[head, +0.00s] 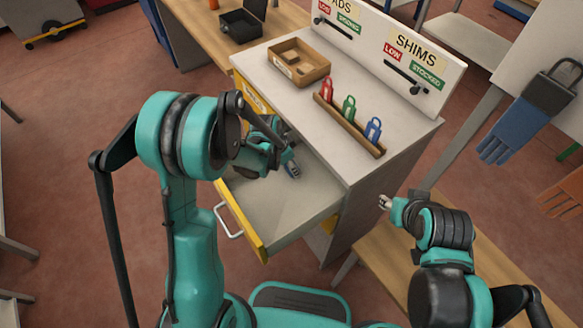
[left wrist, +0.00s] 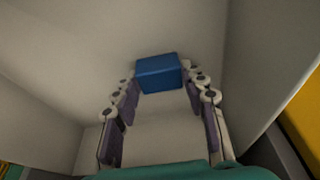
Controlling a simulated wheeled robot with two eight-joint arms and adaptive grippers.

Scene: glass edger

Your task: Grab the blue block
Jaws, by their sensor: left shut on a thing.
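The blue block (left wrist: 158,72) shows in the left wrist view between the fingertips of my left gripper (left wrist: 158,84). The fingers are closed against its two sides. The block is inside the open drawer (head: 285,218), against pale drawer surfaces. I cannot tell whether it touches the drawer floor. In the head view my left gripper (head: 291,168) reaches into the back of the drawer, and the block is not clearly made out there. My right gripper (head: 384,203) is outside the drawer, to the right of the cabinet; its finger opening is too small to judge.
The cabinet top (head: 350,150) bears a wooden tray (head: 299,62) and a wooden rack (head: 350,125) with red, green and blue tags. A label board (head: 400,50) stands behind. The drawer's yellow front (head: 243,222) and the cabinet top's edge border my left arm.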

